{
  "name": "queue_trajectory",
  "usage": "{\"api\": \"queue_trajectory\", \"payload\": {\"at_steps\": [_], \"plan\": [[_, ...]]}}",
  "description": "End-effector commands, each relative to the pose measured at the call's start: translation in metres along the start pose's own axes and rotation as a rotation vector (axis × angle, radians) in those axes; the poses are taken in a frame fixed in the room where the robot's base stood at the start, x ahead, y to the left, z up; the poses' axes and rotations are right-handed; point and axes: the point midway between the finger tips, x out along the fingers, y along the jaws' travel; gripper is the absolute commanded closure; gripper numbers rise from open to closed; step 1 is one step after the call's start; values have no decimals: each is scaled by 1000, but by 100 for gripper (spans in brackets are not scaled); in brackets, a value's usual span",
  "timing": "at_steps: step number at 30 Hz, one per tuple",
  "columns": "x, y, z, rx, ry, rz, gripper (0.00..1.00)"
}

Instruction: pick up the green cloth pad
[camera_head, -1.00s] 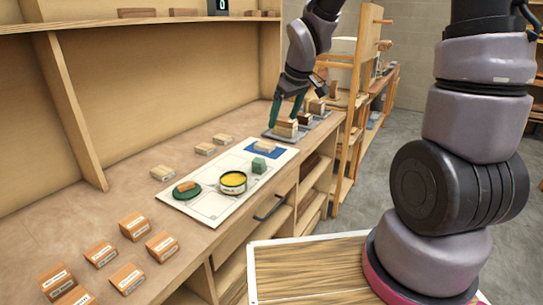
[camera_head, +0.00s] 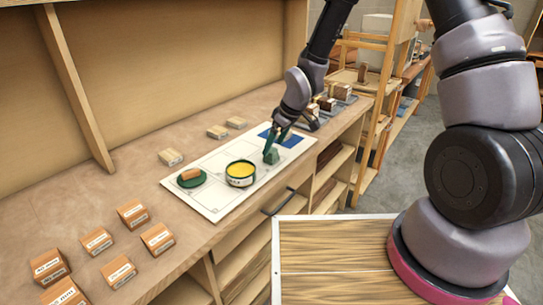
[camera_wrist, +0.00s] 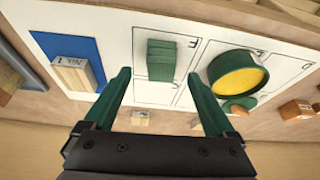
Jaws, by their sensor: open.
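The green cloth pad (camera_head: 271,156) is a small folded-looking block on the white marked board (camera_head: 212,210). In the wrist view the pad (camera_wrist: 161,60) shows its layered top, lying on the board beyond and between my fingertips. My gripper (camera_head: 275,142) is over the board, close to the pad, with its green fingers pointing down. In the wrist view my gripper (camera_wrist: 158,74) has its fingers wide apart with nothing held between them. I cannot tell from the frames how far above the pad the fingertips are.
A yellow-filled round tin (camera_head: 240,173) stands left of the pad. A green disc (camera_head: 190,179) carries an orange-brown block. A wooden block (camera_wrist: 72,76) sits on the blue square (camera_wrist: 86,48) beside the pad. Several labelled blocks (camera_head: 133,213) stand at the front left.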

Motion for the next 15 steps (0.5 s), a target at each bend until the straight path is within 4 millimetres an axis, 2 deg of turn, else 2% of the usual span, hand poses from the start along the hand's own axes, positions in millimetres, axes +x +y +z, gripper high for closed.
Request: {"api": "queue_trajectory", "payload": {"at_steps": [7,10,15], "plan": [[38,0,4,1,-3,-2,10],[45,0,3,0,-2,-1,10],[46,1,3,0,0,0,10]]}}
